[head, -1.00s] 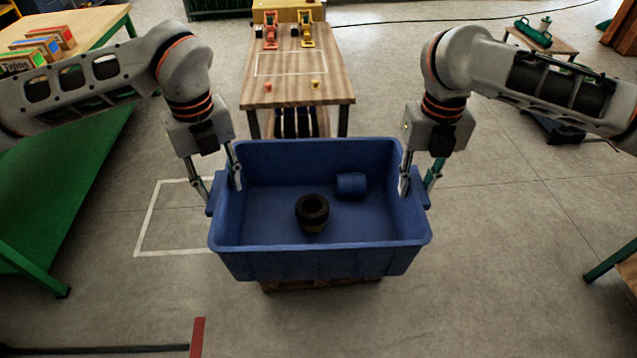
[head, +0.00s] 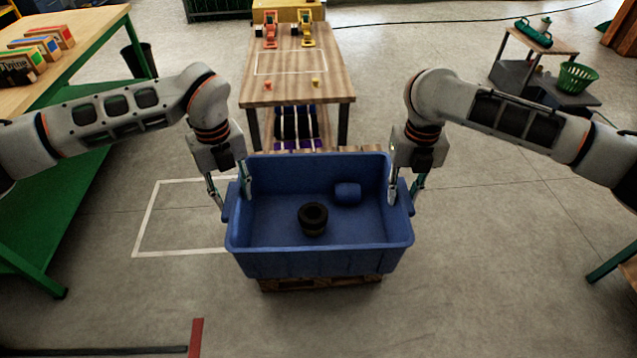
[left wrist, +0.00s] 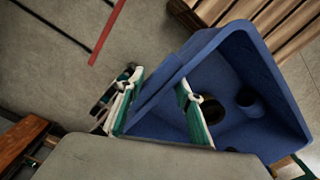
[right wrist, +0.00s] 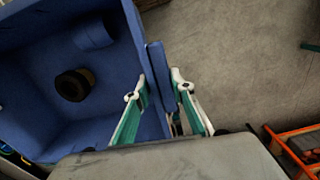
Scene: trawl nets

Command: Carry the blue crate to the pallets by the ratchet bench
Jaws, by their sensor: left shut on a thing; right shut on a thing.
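The blue crate (head: 320,262) is level, low in front of me in the head view, with a dark ring-shaped part (head: 312,218) and a blue cylinder (head: 347,193) inside. My left gripper (head: 231,196) is shut on its left side wall, and my right gripper (head: 403,198) on its right side. The wrist views show the crate's left wall (left wrist: 160,92) and right rim (right wrist: 157,75) between the fingers. Wooden pallets (head: 320,284) show under the crate's front edge; I cannot tell whether it touches them. The ratchet bench (head: 300,92), carrying orange and yellow ratchets, stands behind.
A green-sided table (head: 95,35) with boxes stands at the left. A small stand (head: 530,45) and a green basket (head: 577,77) are at the back right. White floor tape (head: 150,215) lies left of the crate. The floor at front right is clear.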

